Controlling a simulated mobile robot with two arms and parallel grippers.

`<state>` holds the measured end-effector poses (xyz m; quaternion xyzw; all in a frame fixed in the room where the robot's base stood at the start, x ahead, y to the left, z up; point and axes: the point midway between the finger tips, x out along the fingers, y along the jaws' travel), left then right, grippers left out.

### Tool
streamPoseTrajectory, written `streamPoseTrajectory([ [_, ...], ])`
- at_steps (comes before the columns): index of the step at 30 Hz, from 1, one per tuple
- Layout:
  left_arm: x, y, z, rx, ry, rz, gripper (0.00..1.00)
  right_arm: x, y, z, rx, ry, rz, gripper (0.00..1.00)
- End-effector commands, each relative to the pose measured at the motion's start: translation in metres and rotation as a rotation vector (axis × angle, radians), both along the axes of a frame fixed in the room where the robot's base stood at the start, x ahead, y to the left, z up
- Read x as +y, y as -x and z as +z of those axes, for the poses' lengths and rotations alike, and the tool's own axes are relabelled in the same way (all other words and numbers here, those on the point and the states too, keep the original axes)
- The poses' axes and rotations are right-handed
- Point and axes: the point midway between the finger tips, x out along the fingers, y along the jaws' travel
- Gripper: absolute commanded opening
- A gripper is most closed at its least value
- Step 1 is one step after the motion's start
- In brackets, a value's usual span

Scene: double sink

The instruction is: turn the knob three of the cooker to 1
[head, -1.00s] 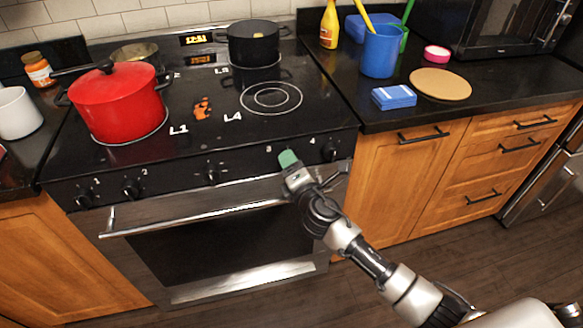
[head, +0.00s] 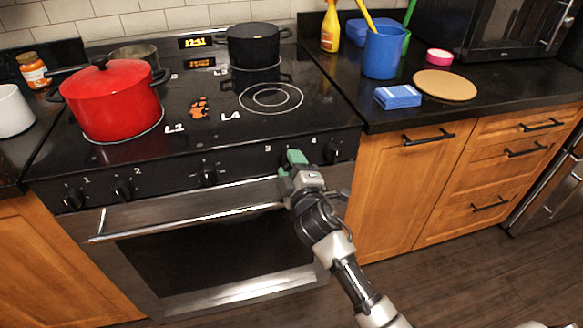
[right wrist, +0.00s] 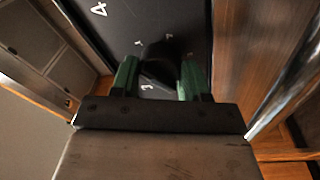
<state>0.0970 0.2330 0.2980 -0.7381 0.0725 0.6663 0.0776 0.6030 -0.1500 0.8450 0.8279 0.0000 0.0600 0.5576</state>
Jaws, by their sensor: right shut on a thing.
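The cooker (head: 75,168) has a black front panel with a row of black knobs. My right gripper (head: 293,162) is at the panel, just right of the printed 3, and its fingers and wrist hide knob three in the head view. In the right wrist view, knob three (right wrist: 160,62) is black and sits between the two green fingers of the right gripper (right wrist: 160,72), which is shut on it. Small printed marks show around the knob, but its exact setting is hard to read. My left gripper is in neither view.
Knob four (head: 332,153) is close on the right of my gripper. The oven door handle (head: 190,217) runs just below the panel. A red pot (head: 115,102) and a black pot (head: 253,45) stand on the hob. Wooden cabinets (head: 400,190) are to the right.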

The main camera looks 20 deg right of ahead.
Motion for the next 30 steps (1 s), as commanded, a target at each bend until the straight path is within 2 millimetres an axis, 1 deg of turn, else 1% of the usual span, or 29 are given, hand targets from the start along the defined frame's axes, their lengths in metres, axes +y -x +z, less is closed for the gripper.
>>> streamPoseTrajectory([
  [7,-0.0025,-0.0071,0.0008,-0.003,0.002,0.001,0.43,0.0004,0.0003,-0.0018,0.004,-0.061,-0.001,0.21],
  [21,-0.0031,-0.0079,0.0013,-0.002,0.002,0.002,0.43,0.0003,0.0003,-0.0019,0.003,-0.070,0.000,0.21],
  [22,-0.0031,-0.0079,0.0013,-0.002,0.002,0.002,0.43,0.0003,0.0003,-0.0019,0.004,-0.070,0.000,0.50],
  [26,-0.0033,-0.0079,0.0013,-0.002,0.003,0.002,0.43,0.0002,0.0002,-0.0014,0.003,-0.070,0.000,0.70],
  [30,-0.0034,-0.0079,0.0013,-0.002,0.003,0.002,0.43,0.0001,0.0001,-0.0009,0.002,-0.070,0.000,0.70],
])
